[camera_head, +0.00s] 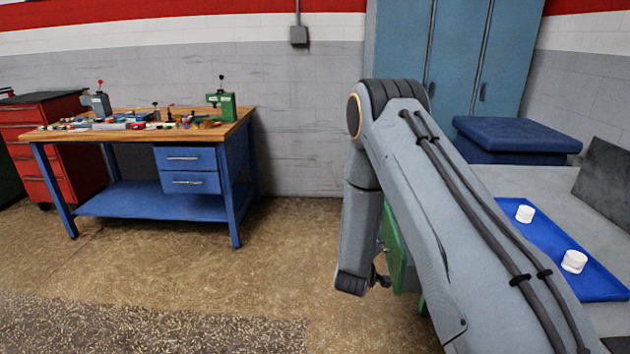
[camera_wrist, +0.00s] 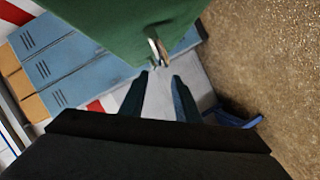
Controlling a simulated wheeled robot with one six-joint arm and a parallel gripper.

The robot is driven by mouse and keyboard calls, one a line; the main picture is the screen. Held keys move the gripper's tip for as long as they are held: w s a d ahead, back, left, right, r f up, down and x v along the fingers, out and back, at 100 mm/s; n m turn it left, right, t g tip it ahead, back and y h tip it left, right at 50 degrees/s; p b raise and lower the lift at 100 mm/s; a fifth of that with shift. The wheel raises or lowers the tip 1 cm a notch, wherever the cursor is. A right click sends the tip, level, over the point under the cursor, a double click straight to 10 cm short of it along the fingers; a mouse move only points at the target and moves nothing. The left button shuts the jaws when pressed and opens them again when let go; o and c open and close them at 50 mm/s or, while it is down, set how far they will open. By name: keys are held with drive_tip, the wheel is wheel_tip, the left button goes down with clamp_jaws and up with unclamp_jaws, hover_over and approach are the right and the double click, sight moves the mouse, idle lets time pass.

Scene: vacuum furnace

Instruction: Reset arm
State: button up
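My arm is folded in the head view, its elbow raised and its lower part hanging down in front of a green panel (camera_head: 393,245). My gripper (camera_wrist: 161,77) shows in the wrist view as two dark fingers with a clear gap and nothing between them. The green panel fills the top of the wrist view, with a metal handle (camera_wrist: 158,45) just beyond the fingertips. The fingers look apart from the handle, but the distance is hard to judge. My arm hides most of the green panel in the head view.
A blue workbench (camera_head: 150,200) with tools stands at left beside a red cabinet (camera_head: 70,155). Blue lockers (camera_head: 455,60) stand behind. The floor at left is clear.

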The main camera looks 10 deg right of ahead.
drive_tip(key=s+a+r+m+g+y, duration=0.3)
drive_tip(key=s+a+r+g+y, duration=0.3)
drive_tip(key=s+a+r, duration=0.3)
drive_tip(key=s+r+m+g, duration=0.1)
drive_tip(key=s+r+g, duration=0.2)
drive_tip(key=s, duration=1.1)
drive_tip(key=s+r+m+g+y, duration=0.1)
drive_tip(key=s+r+g, duration=0.2)
drive_tip(key=s, duration=1.2)
drive_tip(key=shift+d+m+g, duration=0.4)
drive_tip(key=shift+g, duration=0.3)
drive_tip(key=shift+r, duration=0.1)
